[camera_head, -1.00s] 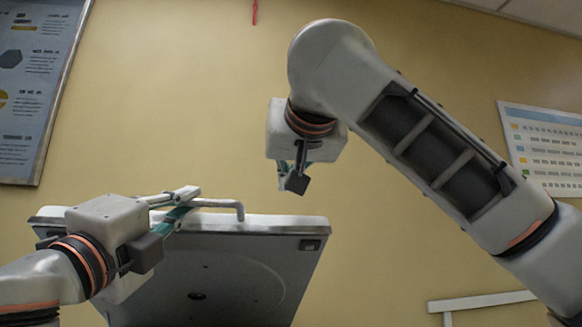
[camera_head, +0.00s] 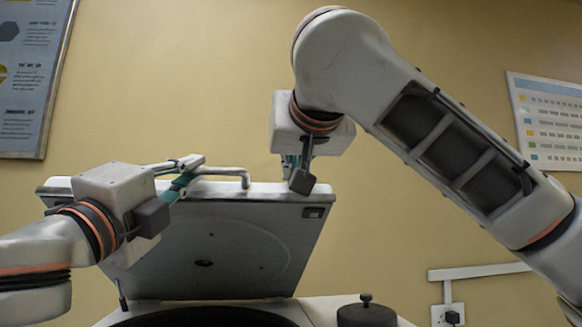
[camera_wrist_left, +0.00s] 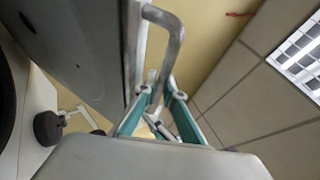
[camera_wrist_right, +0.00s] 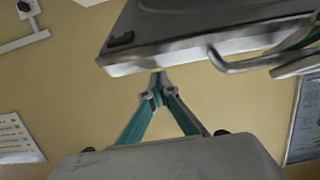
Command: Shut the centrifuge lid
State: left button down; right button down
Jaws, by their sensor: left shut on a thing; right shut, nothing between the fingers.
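The centrifuge lid (camera_head: 225,262) is a grey panel standing raised and tilted above the centrifuge body (camera_head: 322,308). Its bar handle (camera_head: 225,171) runs along the top edge and also shows in the left wrist view (camera_wrist_left: 168,35). My left gripper (camera_head: 187,174) is shut on the handle near its left part. My right gripper (camera_head: 297,180) is shut and empty by the lid's top right corner. In the right wrist view its fingertips (camera_wrist_right: 158,82) lie close to the lid edge (camera_wrist_right: 190,45); I cannot tell whether they touch.
A dark knob (camera_head: 366,312) stands on the right of the body top. The dark opening (camera_head: 205,318) lies below the lid, partly cut off by the frame. A wall socket (camera_head: 447,315) and posters (camera_head: 30,75) are on the yellow wall behind.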

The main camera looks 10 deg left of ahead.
aim_at(287, 190)
pick_arm(q)
jog(key=shift+f, duration=0.15)
pick_arm(e)
jog(key=shift+f, duration=0.1)
jog(key=shift+s+f, duration=0.25)
jog(key=shift+f, duration=0.05)
pick_arm(q)
jog(key=shift+a, duration=0.4)
pick_arm(e)
jog(key=shift+s+a+f, duration=0.15)
jog(key=shift+s+f, duration=0.5)
jog(key=shift+f, duration=0.35)
pick_arm(q)
jog(key=shift+r, duration=0.35)
pick_arm(e)
jog(key=shift+f, duration=0.2)
pick_arm(q)
jog(key=c, duration=2.4)
grip_release()
jog(key=shift+s+d+r, duration=0.1)
jog(key=shift+s+d, duration=0.05)
jog(key=shift+d, duration=0.15)
pick_arm(e)
jog(key=shift+w+d, duration=0.1)
jog(key=shift+d, duration=0.25)
